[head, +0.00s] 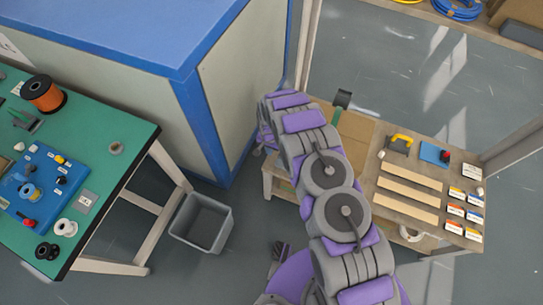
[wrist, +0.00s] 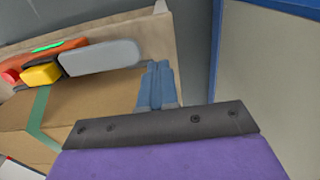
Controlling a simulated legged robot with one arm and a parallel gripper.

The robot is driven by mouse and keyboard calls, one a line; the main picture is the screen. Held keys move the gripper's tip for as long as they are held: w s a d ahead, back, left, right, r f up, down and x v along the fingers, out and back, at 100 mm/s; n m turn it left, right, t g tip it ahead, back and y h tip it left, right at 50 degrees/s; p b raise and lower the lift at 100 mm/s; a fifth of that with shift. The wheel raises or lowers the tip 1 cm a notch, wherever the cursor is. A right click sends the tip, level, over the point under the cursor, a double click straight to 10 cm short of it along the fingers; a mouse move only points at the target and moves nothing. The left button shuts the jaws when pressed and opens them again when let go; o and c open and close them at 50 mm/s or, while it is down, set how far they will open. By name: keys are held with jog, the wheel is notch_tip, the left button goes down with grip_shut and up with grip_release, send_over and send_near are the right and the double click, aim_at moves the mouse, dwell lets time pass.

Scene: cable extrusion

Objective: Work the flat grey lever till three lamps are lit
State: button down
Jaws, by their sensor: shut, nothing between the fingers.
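The flat grey lever (wrist: 100,57) shows in the wrist view as a rounded grey paddle left of my fingertips. My gripper (wrist: 158,66) is shut and empty, its two blue-grey fingers together. The fingertips are close beside the lever's right end; I cannot tell whether they touch it. An orange housing (wrist: 72,44) with a bright green strip (wrist: 47,47) sits behind the lever. I cannot tell whether the strip is a lamp, and three lamps cannot be made out. In the head view my arm hides the gripper.
A cardboard box (wrist: 90,90) with green tape lies below the lever. A wooden bench (head: 455,160) with strips and small labelled boxes stands at right. A blue-edged cabinet (head: 240,80), a grey bin (head: 202,222) and a green-topped table (head: 100,150) are at left.

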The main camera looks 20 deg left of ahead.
jog(key=r, duration=0.2)
jog(key=a+r, duration=0.1)
jog(key=r, duration=0.1)
jog(key=shift+a, duration=0.15)
dwell(0.9)
jog(key=shift+d+r, duration=0.1)
jog(key=shift+d, duration=0.25)
